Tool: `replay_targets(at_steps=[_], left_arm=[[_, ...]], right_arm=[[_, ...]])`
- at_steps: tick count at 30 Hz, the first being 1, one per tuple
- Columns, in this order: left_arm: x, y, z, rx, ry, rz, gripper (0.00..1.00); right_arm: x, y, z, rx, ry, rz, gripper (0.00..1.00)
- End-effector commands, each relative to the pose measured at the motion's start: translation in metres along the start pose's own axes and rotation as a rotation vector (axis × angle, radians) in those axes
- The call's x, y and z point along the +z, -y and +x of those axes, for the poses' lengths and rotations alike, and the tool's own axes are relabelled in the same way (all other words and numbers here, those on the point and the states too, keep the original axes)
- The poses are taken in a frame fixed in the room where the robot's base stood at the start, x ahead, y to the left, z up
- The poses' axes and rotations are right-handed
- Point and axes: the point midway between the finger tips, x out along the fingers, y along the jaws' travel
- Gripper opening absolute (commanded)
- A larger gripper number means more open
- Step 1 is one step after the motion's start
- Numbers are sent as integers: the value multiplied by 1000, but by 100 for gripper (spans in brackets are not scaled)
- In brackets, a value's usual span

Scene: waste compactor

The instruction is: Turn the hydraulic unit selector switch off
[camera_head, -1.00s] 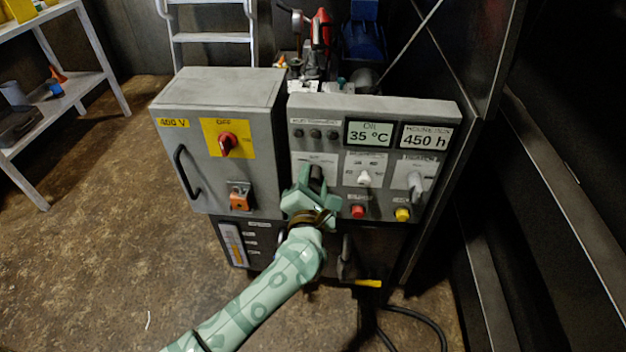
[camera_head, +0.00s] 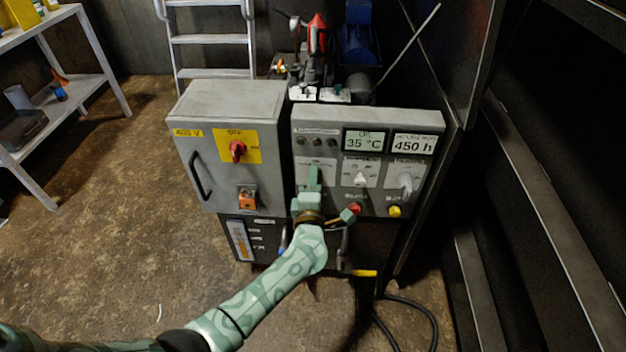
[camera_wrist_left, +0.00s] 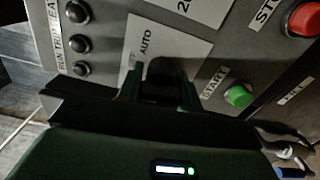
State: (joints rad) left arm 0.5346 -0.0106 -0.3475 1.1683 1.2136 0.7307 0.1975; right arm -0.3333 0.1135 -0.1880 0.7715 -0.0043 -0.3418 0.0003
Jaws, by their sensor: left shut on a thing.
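The grey hydraulic unit control panel (camera_head: 375,158) stands in the middle of the head view. My left gripper (camera_head: 313,180) is at the leftmost selector on it, below three small lamps, and covers that selector there. In the left wrist view the dark selector knob (camera_wrist_left: 166,70) sits between the fingers of my left gripper (camera_wrist_left: 160,92), which is shut on it. The knob lies on a white plate (camera_wrist_left: 165,45) with the word AUTO; the gripper hides part of the plate. Which way the knob points is not clear. My right gripper is not in view.
A green START button (camera_wrist_left: 238,96) and a red STOP button (camera_wrist_left: 305,19) are near the gripper. Two other selectors (camera_head: 361,179) (camera_head: 405,184) sit to the right. A grey 400 V cabinet (camera_head: 205,170) with a red switch (camera_head: 237,150) stands left. Cables hang below.

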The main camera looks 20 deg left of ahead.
Motion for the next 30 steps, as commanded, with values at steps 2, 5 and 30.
replay_targets(at_steps=[2, 5, 30], left_arm=[[1, 0, -1, -2, 1, 32, 14], [1, 1, -1, -3, 2, 62, 14], [0, 2, -1, -2, 1, 93, 58]], right_arm=[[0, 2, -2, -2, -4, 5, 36], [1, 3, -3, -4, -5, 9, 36], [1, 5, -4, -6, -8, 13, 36]])
